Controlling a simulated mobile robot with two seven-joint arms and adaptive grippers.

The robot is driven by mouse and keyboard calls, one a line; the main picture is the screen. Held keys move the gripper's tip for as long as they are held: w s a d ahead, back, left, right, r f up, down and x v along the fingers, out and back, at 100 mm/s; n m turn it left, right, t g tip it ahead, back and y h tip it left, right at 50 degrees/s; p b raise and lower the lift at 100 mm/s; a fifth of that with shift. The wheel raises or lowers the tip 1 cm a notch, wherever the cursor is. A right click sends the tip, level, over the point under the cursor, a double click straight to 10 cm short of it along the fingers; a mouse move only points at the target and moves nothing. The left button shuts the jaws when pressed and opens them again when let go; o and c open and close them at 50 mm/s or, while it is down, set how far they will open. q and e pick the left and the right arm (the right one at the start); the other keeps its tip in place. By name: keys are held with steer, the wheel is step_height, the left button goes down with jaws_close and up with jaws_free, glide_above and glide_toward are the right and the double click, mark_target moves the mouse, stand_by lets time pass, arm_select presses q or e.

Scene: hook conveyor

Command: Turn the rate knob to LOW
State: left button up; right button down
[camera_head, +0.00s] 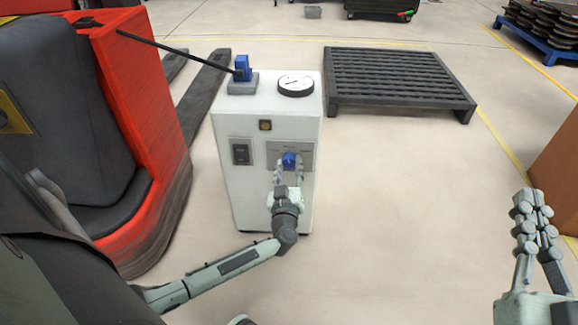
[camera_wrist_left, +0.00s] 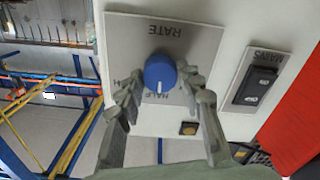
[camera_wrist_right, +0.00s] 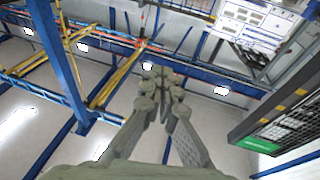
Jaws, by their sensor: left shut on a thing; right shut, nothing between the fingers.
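The blue rate knob (camera_head: 289,160) sits on a grey plate (camera_head: 274,148) on the front of a white cabinet (camera_head: 236,182). In the left wrist view the knob (camera_wrist_left: 160,74) shows a white mark at its lower rim, towards the word HALF. The plate (camera_wrist_left: 135,30) reads RATE upside down. An H shows at left, partly behind a finger; the word LOW cannot be read. My left gripper (camera_wrist_left: 158,82) is shut on the knob, one finger at each side. My right gripper (camera_head: 533,200) is shut and empty at the far right, away from the cabinet.
A black MAINS switch (camera_head: 241,152) and a small amber lamp (camera_head: 265,125) are beside the plate. A blue fitting (camera_head: 242,68) and a round gauge (camera_head: 296,84) are on the cabinet top. A red vehicle (camera_head: 140,85) stands left; a dark pallet (camera_head: 395,78) lies behind.

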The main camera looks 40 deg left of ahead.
arm_select(q)
steer(key=n+p, duration=0.1)
steer(key=n, duration=0.2)
steer(key=shift+f+n, duration=0.1)
steer(key=shift+n, duration=0.3)
arm_select(e)
step_height(320, 180, down, 6)
steer(key=w+d+r+g+h, duration=0.1)
steer(key=d+g+h, duration=0.1)
steer(key=g, duration=0.1)
arm_select(q)
steer(key=shift+n, duration=1.4)
steer(key=shift+n+b, duration=0.3)
steer(key=shift+n, duration=0.5)
steer(key=shift+n+b, duration=0.3)
steer(key=shift+n, duration=1.2)
arm_select(e)
steer(key=shift+s+a+r+t+y, duration=0.15)
steer(key=shift+a+r+t+y, duration=0.3)
steer(key=shift+r, duration=0.35)
steer(key=shift+s+a+r+t+y, duration=0.25)
steer(key=shift+r+t, duration=0.3)
steer(key=shift+r, duration=0.3)
steer(key=shift+s+a+r+t+y, duration=0.1)
steer(key=shift+a+r+t+y, duration=0.35)
steer(key=shift+r, duration=0.35)
steer(key=shift+d, duration=0.1)
arm_select(q)
steer(key=o, duration=1.2)
steer(key=shift+c, duration=0.2)
